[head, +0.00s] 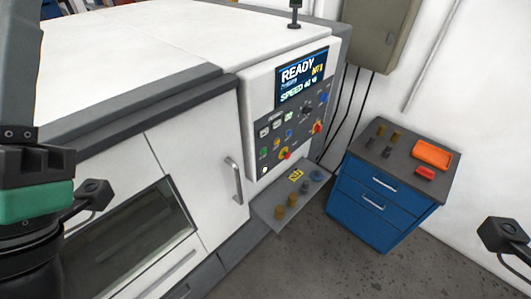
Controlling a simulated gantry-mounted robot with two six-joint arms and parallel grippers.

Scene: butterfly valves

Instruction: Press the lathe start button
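The lathe (130,50) is a large white and grey machine filling the left and middle of the head view. Its control panel (290,125) faces right-forward, below a screen (302,77) reading READY and SPEED. The panel holds small coloured buttons, among them a green one (264,153) at lower left and a red one on yellow (284,153). Labels are too small to read, so I cannot tell which is the start button. My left arm (30,205) is at the left edge, well away from the panel.
A shelf (265,212) with small brass parts juts out below the panel. A door handle (234,181) protrudes at its left. The floor (330,265) in front is clear.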

